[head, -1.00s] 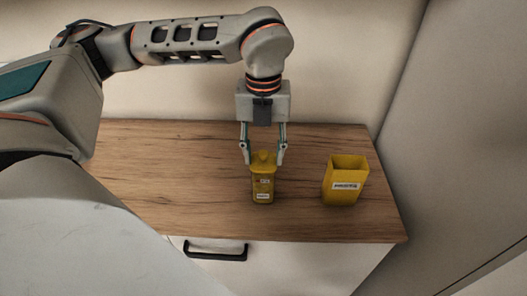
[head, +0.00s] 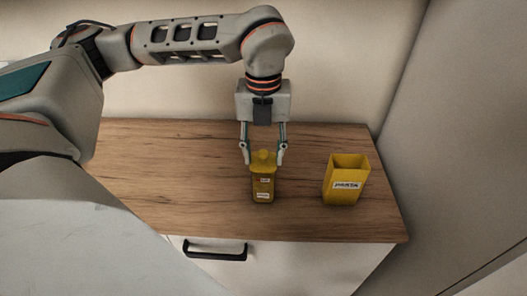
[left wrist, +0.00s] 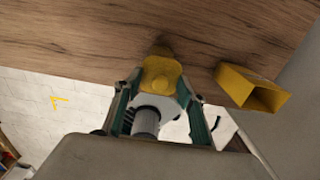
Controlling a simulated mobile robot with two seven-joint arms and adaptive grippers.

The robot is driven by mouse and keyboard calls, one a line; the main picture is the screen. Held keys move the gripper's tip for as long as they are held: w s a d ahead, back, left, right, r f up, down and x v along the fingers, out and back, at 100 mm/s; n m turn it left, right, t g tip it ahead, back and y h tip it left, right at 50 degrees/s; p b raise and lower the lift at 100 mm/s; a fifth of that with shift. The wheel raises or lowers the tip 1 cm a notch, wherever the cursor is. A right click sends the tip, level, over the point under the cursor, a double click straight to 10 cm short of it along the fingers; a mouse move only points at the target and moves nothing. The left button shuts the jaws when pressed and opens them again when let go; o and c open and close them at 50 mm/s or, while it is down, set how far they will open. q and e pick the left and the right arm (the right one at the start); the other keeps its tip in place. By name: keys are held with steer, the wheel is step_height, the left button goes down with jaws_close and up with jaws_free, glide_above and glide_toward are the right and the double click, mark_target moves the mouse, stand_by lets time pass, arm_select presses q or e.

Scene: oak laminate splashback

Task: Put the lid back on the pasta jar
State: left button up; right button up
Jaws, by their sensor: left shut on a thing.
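A yellow canister (head: 263,188) with two small white labels stands on the wooden counter under my left gripper. A yellow lid (head: 263,160) with a round knob is at its top; I cannot tell whether it is seated or only held there. My left gripper (head: 263,160) points straight down, its fingers shut on the sides of the lid. The lid shows between the fingers in the left wrist view (left wrist: 161,74). A second yellow jar (head: 346,182), open at the top with a white label, stands to the right. Its label is too blurred to read surely. My right gripper is not in view.
The wooden counter (head: 180,170) is clear left of the canister and between the two yellow things. A wall stands behind it, and a tall pale panel (head: 450,130) borders it at the right. A drawer with a black handle (head: 215,250) is below the front edge.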

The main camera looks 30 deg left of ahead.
arm_select(q)
steer(key=o, duration=1)
steer(key=o, duration=0.5)
steer(key=shift+c, duration=0.2)
steer(key=shift+r, duration=0.1)
steer(key=shift+r+p, duration=2.1)
steer(key=shift+r, duration=1.35)
jaws_close()
